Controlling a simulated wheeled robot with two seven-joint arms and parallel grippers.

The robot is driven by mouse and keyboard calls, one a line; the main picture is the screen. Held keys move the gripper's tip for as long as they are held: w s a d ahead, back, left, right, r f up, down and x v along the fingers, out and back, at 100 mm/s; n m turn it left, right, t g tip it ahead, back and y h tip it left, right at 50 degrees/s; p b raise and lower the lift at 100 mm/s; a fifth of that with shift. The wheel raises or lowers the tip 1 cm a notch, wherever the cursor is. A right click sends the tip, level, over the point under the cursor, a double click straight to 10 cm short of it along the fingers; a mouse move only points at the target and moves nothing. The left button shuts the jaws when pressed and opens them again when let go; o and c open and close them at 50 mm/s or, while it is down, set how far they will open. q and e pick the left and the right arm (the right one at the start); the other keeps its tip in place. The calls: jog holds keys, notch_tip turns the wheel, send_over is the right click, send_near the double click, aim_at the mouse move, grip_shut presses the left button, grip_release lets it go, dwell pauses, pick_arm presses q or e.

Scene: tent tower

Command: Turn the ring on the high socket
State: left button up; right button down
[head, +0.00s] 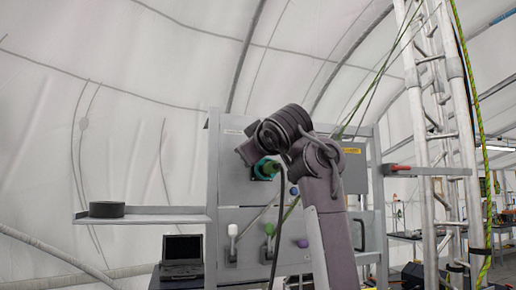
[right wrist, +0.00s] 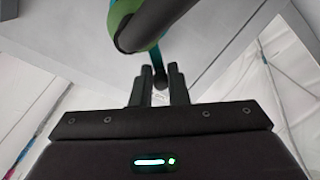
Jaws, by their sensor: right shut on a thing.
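The high socket's teal ring (head: 264,170) is on the upper part of the grey panel (head: 232,190), with a green plug (head: 275,168) and black cable at it. In the right wrist view the green plug (right wrist: 122,14) and cable fill the top, with part of the teal ring (right wrist: 153,58) behind. My right gripper (right wrist: 160,76) is shut, its two fingers close together on a small dark part below the ring, apparently the ring's tab. In the head view my right arm covers much of the panel, and the fingers are hidden. My left gripper is not in view.
Levers with white (head: 232,230), green (head: 269,229) and purple (head: 303,243) knobs stand low on the panel. A black roll (head: 107,209) lies on the left shelf (head: 160,215). A laptop (head: 182,257) is below. A right shelf (head: 430,171) and a metal truss (head: 412,90) stand at the right.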

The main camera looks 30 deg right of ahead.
jog(key=f+n, duration=0.1)
jog(key=a+f+n, duration=0.1)
jog(key=n, duration=0.1)
jog(key=f+n+b, duration=0.1)
jog(key=n, duration=0.1)
jog(key=shift+w+a, duration=0.2)
jog(key=shift+w, duration=0.05)
jog(key=shift+a+f+n+h+b, duration=0.15)
jog(key=shift+f+n, duration=0.25)
jog(key=shift+n, duration=0.45)
jog(key=shift+f+n+h+b, duration=0.2)
jog(key=shift+f+n, duration=0.15)
jog(key=shift+n, duration=0.5)
jog(key=shift+w+f, duration=0.1)
jog(key=c, duration=1.4)
grip_release()
jog(key=shift+c, duration=0.2)
jog(key=b+v, duration=0.5)
jog(key=v, duration=0.3)
jog(key=shift+w, duration=0.1)
